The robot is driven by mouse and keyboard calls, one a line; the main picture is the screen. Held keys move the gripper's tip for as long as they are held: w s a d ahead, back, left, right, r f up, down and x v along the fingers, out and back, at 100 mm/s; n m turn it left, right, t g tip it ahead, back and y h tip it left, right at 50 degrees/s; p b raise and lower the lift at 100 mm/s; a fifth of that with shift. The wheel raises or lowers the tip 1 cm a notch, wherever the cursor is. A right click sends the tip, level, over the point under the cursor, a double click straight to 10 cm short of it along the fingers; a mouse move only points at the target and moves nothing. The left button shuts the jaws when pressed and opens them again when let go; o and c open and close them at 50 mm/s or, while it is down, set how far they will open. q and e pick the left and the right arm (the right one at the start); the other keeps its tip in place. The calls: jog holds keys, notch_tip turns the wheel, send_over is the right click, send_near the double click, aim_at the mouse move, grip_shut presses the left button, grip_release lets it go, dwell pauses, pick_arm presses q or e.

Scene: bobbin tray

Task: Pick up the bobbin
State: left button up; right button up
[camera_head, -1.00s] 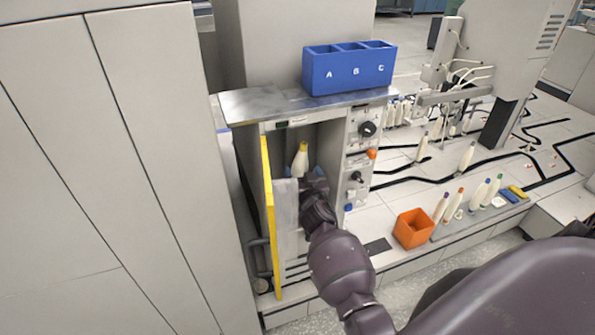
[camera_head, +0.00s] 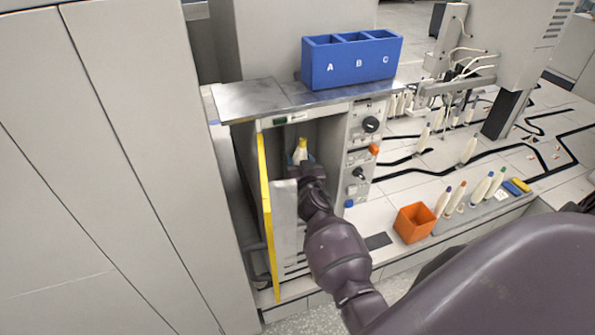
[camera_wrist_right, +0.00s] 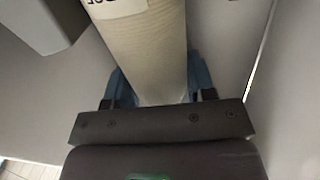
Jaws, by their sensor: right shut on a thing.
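The bobbin (camera_head: 300,150) is white with a yellow top and stands inside the open compartment of the cabinet. In the right wrist view its pale body (camera_wrist_right: 148,50) fills the middle, with part of a printed label at the top edge. My right gripper (camera_head: 305,167) reaches into the compartment at the bobbin's lower part. Its blue fingers (camera_wrist_right: 155,88) lie on both sides of the bobbin, shut on it. The bobbin's base is hidden behind my gripper. My left gripper is not in view.
A yellow-edged door (camera_head: 266,215) stands open left of my arm. A blue box (camera_head: 350,65) marked A, B, C is on the cabinet's metal top (camera_head: 250,98). An orange bin (camera_head: 414,222) and several other bobbins (camera_head: 481,187) are to the right.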

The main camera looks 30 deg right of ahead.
aim_at(301, 141)
jog(key=c, duration=0.4)
jog(key=shift+o, duration=0.2)
jog(key=shift+r, duration=0.1)
jog(key=shift+s+r+p, duration=0.2)
jog(key=shift+r+p, duration=0.15)
jog(key=shift+r, duration=0.15)
notch_tip(301, 141, up, 6)
jog(key=p, duration=0.2)
jog(key=shift+s+r+p, duration=0.15)
jog(key=shift+r+p, duration=0.1)
jog(key=shift+p, duration=0.1)
jog(key=s+d, duration=0.1)
jog(key=s, duration=1.8)
jog(key=shift+f, duration=0.35)
jog(key=shift+s+d, duration=0.1)
